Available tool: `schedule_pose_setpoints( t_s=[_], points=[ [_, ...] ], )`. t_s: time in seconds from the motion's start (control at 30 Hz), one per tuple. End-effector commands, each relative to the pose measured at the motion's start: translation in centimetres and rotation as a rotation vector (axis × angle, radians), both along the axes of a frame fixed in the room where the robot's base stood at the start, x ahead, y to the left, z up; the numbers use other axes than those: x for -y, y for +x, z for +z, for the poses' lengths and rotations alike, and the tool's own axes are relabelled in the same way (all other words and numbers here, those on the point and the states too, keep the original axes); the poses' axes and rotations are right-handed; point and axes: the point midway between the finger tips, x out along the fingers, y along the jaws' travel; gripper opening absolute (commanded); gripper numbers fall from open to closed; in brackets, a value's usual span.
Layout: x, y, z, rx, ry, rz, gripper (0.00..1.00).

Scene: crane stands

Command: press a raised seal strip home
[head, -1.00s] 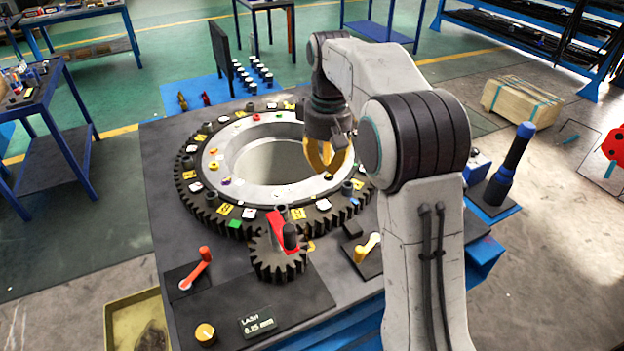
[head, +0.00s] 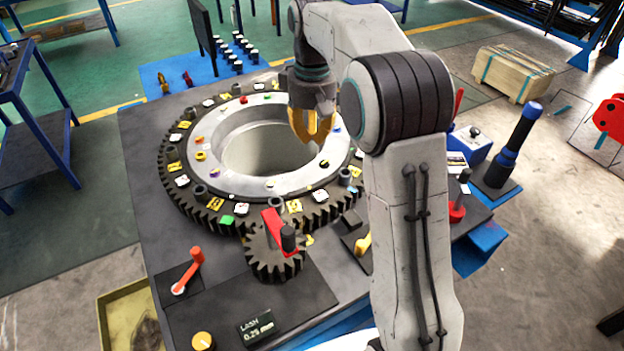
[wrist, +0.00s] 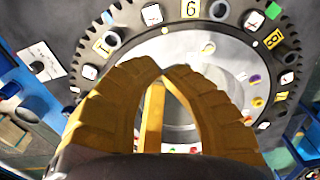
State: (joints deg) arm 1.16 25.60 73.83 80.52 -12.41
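My gripper (head: 311,140) has yellow fingers pointing down over the right part of the large toothed ring (head: 235,218). In the wrist view my gripper (wrist: 163,72) has its fingertips together, with nothing visible between them. The ring also shows in the wrist view (wrist: 118,58), with a pale inner flange, dark sockets and yellow and white tags. I cannot make out a raised seal strip in either view. Whether the fingertips touch the ring cannot be told.
A small pinion (head: 275,262) with a red crank (head: 272,222) meshes with the ring's front. An orange-red lever (head: 190,270), a yellow knob (head: 202,341) and a lash display (head: 257,327) are in front. A blue-handled tool (head: 512,145) stands upright at right.

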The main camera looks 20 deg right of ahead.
Motion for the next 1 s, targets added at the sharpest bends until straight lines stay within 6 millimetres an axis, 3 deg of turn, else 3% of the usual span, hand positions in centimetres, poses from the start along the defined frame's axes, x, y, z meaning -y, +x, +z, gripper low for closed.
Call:
schedule_pose_setpoints(
  t_s=[0.17, 0.7, 1.0],
  points=[
    [0.0, -0.1, -1.7, -0.004, 0.000, 0.000, 0.00],
    [0.0, -0.1, -10.5, -0.005, 0.000, 0.000, 0.00],
    [0.0, 0.0, -13.2, -0.003, 0.000, 0.000, 0.00]
  ],
)
